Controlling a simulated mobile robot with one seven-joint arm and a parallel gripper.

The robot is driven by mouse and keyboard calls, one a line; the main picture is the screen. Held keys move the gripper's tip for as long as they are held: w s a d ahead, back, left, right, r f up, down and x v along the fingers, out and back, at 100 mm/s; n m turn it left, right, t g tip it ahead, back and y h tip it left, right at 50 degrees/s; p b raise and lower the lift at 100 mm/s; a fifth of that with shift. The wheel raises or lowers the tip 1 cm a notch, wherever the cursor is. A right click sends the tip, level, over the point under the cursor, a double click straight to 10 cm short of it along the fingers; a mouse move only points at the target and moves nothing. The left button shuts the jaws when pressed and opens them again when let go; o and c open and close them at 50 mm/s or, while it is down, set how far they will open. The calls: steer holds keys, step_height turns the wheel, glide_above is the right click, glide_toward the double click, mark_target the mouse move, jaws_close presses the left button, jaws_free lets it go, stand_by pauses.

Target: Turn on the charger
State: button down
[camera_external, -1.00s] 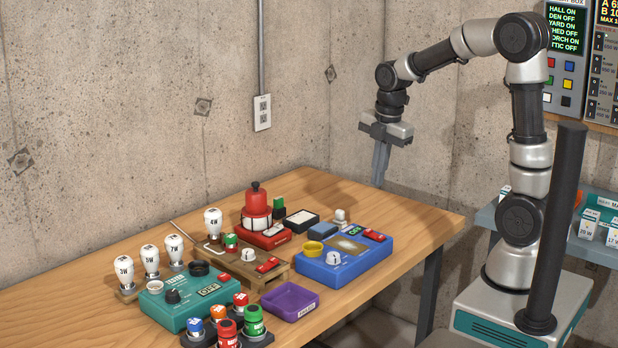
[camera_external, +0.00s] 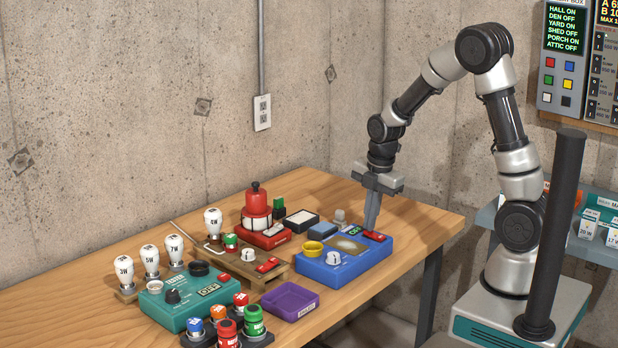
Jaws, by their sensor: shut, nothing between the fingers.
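No label that I can read marks which device is the charger. A blue device (camera_external: 335,272) stands at the right of the workbench, with a white knob, a grey plate, a small green-lit display (camera_external: 355,230) and a red rocker switch (camera_external: 376,237) at its back right corner. My gripper (camera_external: 370,226) is shut and empty. It points down with its fingertips at the red rocker switch; I cannot tell whether they touch it. The fingers hide part of the area beside the display. A teal device (camera_external: 180,312) at the left has a display reading OFF.
A red device (camera_external: 262,240), a wooden board with a red switch (camera_external: 267,265), and a purple tray (camera_external: 290,314) stand close by. Several white bulbs (camera_external: 150,261) and coloured cells (camera_external: 253,320) are at the left and front. The bench's right end (camera_external: 425,228) is clear.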

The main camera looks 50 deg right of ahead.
steer(key=shift+w+f+g, duration=0.2)
steer(key=shift+f+g, duration=0.15)
steer(key=shift+g, duration=0.05)
steer(key=shift+s+r, duration=0.1)
steer(key=shift+s, duration=0.05)
steer(key=shift+s+r, duration=0.25)
steer(key=shift+s, duration=0.4)
step_height(320, 180, up, 14)
steer(key=w+p, duration=0.2)
steer(key=p, duration=0.1)
steer(key=shift+p, duration=0.4)
steer(key=shift+f, duration=0.1)
